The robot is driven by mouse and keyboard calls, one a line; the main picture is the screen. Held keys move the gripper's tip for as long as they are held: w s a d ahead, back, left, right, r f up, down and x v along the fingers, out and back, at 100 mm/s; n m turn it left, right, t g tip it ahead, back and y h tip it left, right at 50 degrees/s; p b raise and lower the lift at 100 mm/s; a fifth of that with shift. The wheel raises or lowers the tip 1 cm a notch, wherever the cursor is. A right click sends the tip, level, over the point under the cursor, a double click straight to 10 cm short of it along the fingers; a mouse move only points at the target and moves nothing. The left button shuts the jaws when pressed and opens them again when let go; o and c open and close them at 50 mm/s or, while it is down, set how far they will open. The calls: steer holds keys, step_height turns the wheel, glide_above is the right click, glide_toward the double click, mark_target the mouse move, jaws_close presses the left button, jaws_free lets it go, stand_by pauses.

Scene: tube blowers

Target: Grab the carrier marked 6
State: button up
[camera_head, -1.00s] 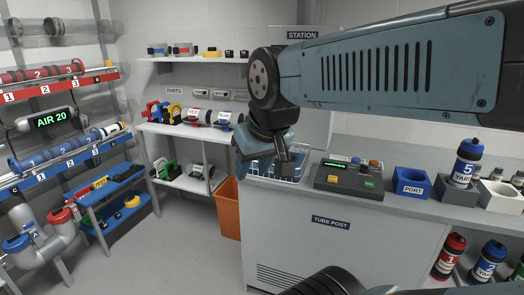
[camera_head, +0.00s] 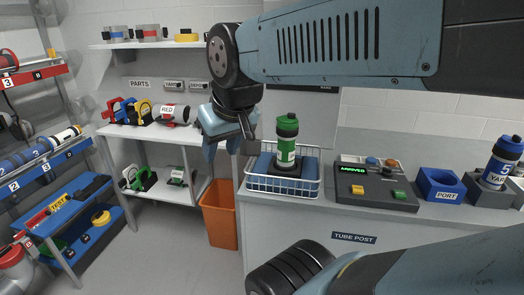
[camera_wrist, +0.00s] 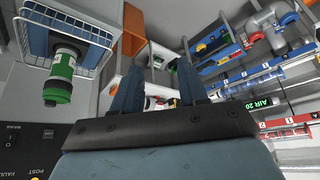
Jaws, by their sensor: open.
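A carrier with a green cap and green body (camera_head: 288,138) stands upright on a dark base in the white wire basket (camera_head: 259,184) at the left end of the counter. The mark on its white band is too small to read. In the wrist view the green carrier (camera_wrist: 62,72) and basket (camera_wrist: 95,32) show at upper left. My gripper (camera_head: 226,146) is open and empty, left of the carrier and apart from it. In the wrist view my gripper's fingers (camera_wrist: 157,78) spread with nothing between them.
An orange bin (camera_head: 219,226) is below left. Shelves of parts stand at left; the floor between is clear.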

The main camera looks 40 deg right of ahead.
steer(key=shift+w+a, duration=0.1)
steer(key=shift+w, duration=0.25)
